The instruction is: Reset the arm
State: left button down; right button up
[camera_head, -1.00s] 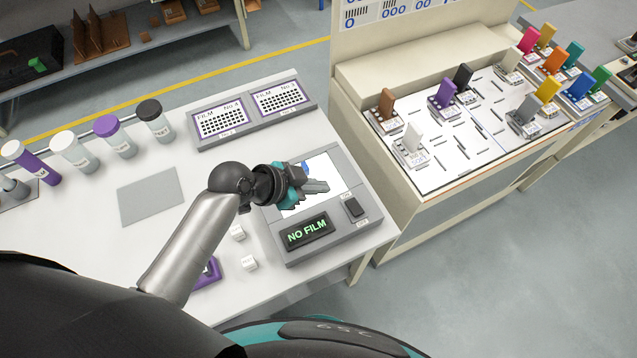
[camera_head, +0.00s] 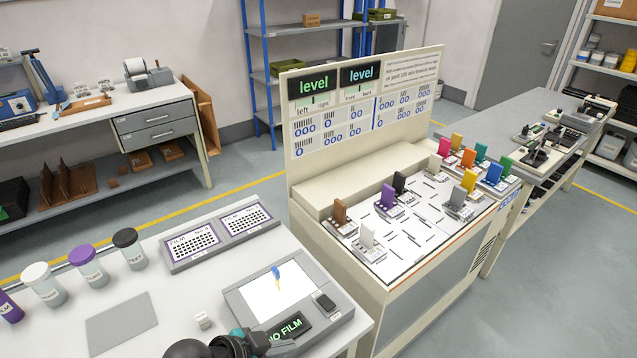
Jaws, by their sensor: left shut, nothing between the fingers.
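My left gripper (camera_head: 272,342) is at the bottom edge of the head view, low over the front of the grey exposure device. It is shut and empty, and part of it is cut off by the frame. A black switch (camera_head: 325,301) sits to the right of the panel. My right gripper is not in view.
Lidded jars (camera_head: 85,262) stand at the left of the white table. A film holder (camera_head: 218,236) lies behind the device. A bench with coloured blocks (camera_head: 388,196) and "level" displays (camera_head: 313,86) stands to the right.

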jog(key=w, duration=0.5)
pick_arm(q)
jog(key=s+a+r+n+g+y, duration=0.1)
jog(key=s+a+r+n+y, duration=0.2)
jog(key=s+a+n, duration=0.35)
jog(key=s+a+r+n+g+y, duration=0.1)
jog(key=s+a+r+n+y, duration=0.2)
jog(key=s, duration=0.6)
notch_tip(320, 180, down, 34)
jog(key=s+r+g+b, duration=0.1)
jog(key=s+g+b, duration=0.1)
jog(key=b, duration=0.8)
jog(key=s+a+f+b, duration=0.1)
jog(key=s+f+b, duration=0.2)
jog(key=s+f, duration=0.4)
jog(key=s+a+f+g+b, duration=0.1)
jog(key=s+f+b, duration=0.3)
jog(key=s+f, duration=0.4)
notch_tip(320, 180, down, 7)
jog(key=shift+a+r+m+y+b, duration=0.15)
jog(key=shift+a+m+y+b, duration=0.2)
jog(key=shift+a+y, duration=0.1)
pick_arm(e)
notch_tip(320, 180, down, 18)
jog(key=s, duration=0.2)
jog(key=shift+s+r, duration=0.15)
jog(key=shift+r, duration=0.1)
